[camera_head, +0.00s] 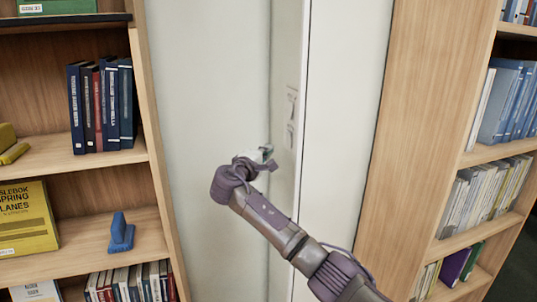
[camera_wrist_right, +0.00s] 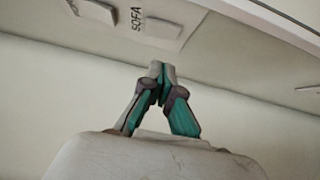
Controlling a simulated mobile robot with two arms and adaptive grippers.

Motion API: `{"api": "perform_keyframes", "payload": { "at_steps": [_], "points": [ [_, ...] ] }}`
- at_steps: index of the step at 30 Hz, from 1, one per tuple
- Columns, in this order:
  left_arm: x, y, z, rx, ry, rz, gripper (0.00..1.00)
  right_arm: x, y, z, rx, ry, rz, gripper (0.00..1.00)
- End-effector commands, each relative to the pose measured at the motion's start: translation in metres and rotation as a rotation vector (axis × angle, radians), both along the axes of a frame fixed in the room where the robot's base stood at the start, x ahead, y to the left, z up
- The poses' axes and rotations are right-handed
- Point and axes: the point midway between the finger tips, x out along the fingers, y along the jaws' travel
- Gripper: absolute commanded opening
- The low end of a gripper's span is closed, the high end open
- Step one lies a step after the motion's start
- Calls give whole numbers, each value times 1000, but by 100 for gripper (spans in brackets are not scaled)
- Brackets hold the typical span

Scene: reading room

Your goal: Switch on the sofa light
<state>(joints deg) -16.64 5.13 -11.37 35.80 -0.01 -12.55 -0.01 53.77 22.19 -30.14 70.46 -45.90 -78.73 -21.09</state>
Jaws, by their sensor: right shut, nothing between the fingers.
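My right gripper (camera_head: 266,153) reaches up to the white wall panel between two bookcases. In the wrist view its teal and grey fingers (camera_wrist_right: 161,72) are shut with nothing between them. A pale wall switch (camera_wrist_right: 158,28) sits just beyond the fingertips, beside a label reading SOFA (camera_wrist_right: 137,20). A second switch (camera_wrist_right: 95,11) lies on the label's other side, partly cut by the frame edge. The fingertips look close to the wall, off the switch's edge; I cannot tell whether they touch the wall. In the head view the switches (camera_head: 291,106) look small on the narrow panel. No lamp shows.
A wooden bookcase (camera_head: 150,130) with books, a yellow box (camera_head: 25,218) and a blue object (camera_head: 121,234) stands on the left. Another bookcase (camera_head: 430,110) stands on the right. The white wall (camera_head: 210,80) left of my gripper is bare.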

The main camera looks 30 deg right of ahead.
Motion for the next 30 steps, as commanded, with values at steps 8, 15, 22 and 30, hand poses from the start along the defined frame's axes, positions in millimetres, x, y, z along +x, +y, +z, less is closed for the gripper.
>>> {"api": "perform_keyframes", "payload": {
  "at_steps": [8,15,22,30],
  "points": [
    [-24,3,-29,5,36,1,88,-24,38,-11,3,-1,1,0],
    [-9,-24,-41,-28,12,2,88,-41,66,-11,1,0,0,0],
    [-5,-5,-42,-5,6,-2,88,-46,72,-10,0,2,-3,0],
    [-7,-2,-42,-2,11,1,88,-45,72,-9,0,1,-3,0]
  ]
}}
